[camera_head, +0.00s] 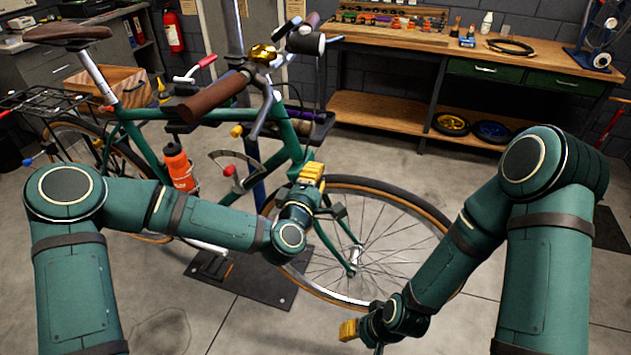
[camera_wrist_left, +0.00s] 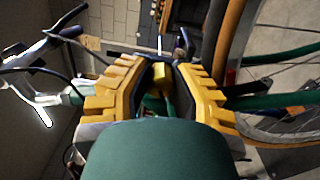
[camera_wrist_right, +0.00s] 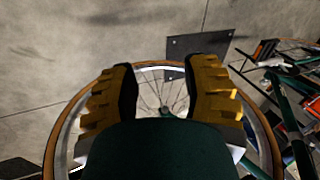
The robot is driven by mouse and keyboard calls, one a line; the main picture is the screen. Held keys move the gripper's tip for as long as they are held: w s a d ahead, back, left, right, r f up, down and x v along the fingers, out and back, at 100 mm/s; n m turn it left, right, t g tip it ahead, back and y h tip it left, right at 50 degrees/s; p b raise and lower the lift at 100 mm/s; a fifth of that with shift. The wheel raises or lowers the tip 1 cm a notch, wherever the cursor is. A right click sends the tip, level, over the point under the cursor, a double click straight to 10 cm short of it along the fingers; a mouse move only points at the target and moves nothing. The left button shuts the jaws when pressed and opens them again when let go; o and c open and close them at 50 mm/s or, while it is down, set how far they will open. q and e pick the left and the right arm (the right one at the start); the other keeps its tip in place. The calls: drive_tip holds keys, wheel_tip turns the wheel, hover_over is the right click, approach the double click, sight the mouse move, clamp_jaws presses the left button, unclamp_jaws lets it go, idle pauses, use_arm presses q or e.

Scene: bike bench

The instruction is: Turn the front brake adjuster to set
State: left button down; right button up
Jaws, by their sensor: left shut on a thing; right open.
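The bicycle has a green frame, and its front wheel (camera_head: 385,192) faces the right of the head view. My left gripper (camera_head: 312,175) is at the front fork, just above the wheel. In the left wrist view its fingers close around a small yellow part (camera_wrist_left: 158,76), which looks like the front brake adjuster. The fingers hide most of it, and its setting cannot be read. My right gripper (camera_head: 348,330) is open and empty, low in front of the wheel. The right wrist view shows the wheel beyond its parted fingers (camera_wrist_right: 162,78).
The brown handlebar grip (camera_head: 215,97) and brake levers stand above my left gripper. An orange bottle (camera_head: 179,166) sits on the frame. A dark stand plate (camera_head: 240,278) lies on the floor. A wooden workbench (camera_head: 400,40) is behind. Floor at front left is clear.

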use_arm(q)
drive_tip(key=n+b, duration=0.1)
drive_tip(key=n, duration=0.2)
drive_tip(key=shift+f+n, duration=0.1)
drive_tip(key=shift+n, duration=0.3)
drive_tip(key=n+b, duration=0.1)
drive_tip(key=n, duration=0.2)
drive_tip(key=shift+n, duration=0.3)
drive_tip(key=n, duration=0.4)
drive_tip(key=shift+n, duration=0.3)
drive_tip(key=n, duration=0.4)
drive_tip(key=shift+r+n, duration=0.2)
drive_tip(key=shift+n, duration=0.1)
drive_tip(key=n, duration=0.3)
drive_tip(key=shift+w+n, duration=0.1)
drive_tip(key=shift+n, duration=0.2)
drive_tip(key=n, duration=0.3)
drive_tip(key=shift+a+r+n, duration=0.1)
drive_tip(key=shift+n, duration=0.2)
drive_tip(key=n+p, duration=0.1)
drive_tip(key=n, duration=0.2)
drive_tip(key=shift+n+p, duration=0.3)
drive_tip(key=shift+a+n+p, duration=0.1)
drive_tip(key=shift+n+p, duration=0.75)
drive_tip(key=shift+n, duration=1.35)
